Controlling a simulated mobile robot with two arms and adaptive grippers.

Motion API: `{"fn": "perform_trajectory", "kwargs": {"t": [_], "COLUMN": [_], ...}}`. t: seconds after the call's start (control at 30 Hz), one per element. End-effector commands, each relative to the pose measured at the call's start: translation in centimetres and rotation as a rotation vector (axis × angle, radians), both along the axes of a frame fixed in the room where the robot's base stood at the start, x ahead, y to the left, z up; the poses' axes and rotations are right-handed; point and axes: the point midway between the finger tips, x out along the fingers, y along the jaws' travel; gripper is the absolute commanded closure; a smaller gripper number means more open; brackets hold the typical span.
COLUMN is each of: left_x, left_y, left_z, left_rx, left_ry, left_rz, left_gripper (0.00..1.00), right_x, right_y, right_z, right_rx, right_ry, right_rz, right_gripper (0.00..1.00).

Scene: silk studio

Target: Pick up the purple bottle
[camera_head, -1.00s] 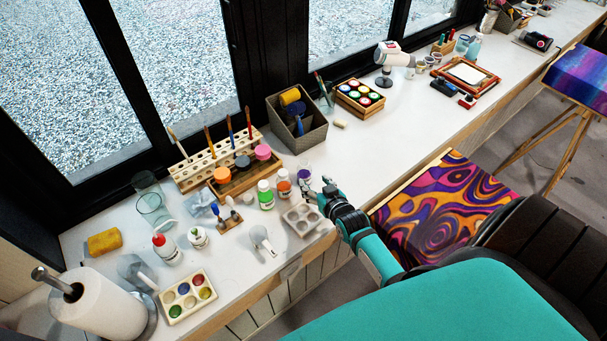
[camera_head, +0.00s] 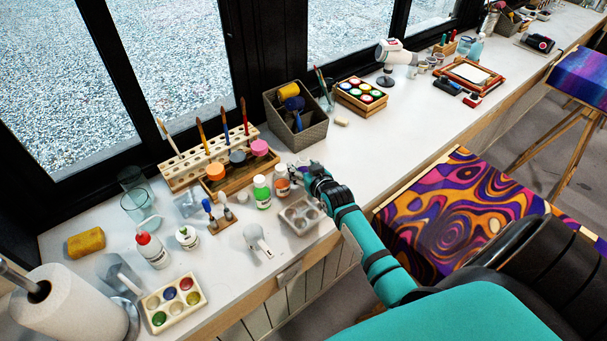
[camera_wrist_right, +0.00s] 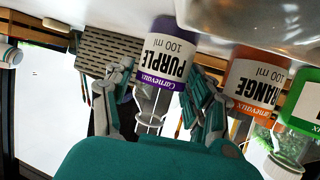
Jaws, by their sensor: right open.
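The purple bottle (camera_wrist_right: 168,58), with a white label reading PURPLE 100 ml, shows upside down in the right wrist view. It is between the two fingers of my right gripper (camera_wrist_right: 160,98), which is open around it. I cannot tell whether either finger touches it. In the head view my right gripper (camera_head: 303,171) is low over the counter and hides most or all of the purple bottle. My left gripper is not in view.
The orange bottle (camera_head: 282,181) and green bottle (camera_head: 262,192) stand close beside the gripper. A wooden brush rack (camera_head: 205,160) and a grey basket (camera_head: 298,117) stand behind. The counter (camera_head: 385,150) is clear to the right.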

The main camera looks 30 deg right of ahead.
Motion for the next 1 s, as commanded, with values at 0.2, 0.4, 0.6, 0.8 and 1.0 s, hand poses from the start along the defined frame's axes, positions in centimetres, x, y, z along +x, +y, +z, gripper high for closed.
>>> {"fn": "perform_trajectory", "kwargs": {"t": [0.2,0.4,0.6,0.8,1.0], "left_x": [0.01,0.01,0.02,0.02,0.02], "left_y": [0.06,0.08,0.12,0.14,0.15], "left_z": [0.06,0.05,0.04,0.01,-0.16], "left_rx": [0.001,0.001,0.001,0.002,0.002], "left_ry": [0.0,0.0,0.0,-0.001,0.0], "left_rz": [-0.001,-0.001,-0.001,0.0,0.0], "left_gripper": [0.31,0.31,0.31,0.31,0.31], "right_x": [-0.25,-0.3,-0.33,-0.36,-0.31], "right_y": [0.12,0.13,0.15,0.17,0.17], "right_z": [-0.44,-0.54,-0.59,-0.59,0.08], "right_rx": [0.004,0.005,0.005,0.006,0.006], "right_ry": [0.01,0.011,0.012,0.014,0.012], "right_rz": [0.0,0.0,0.0,0.001,0.001], "right_gripper": [0.55,0.81,0.91,0.91,0.91]}}
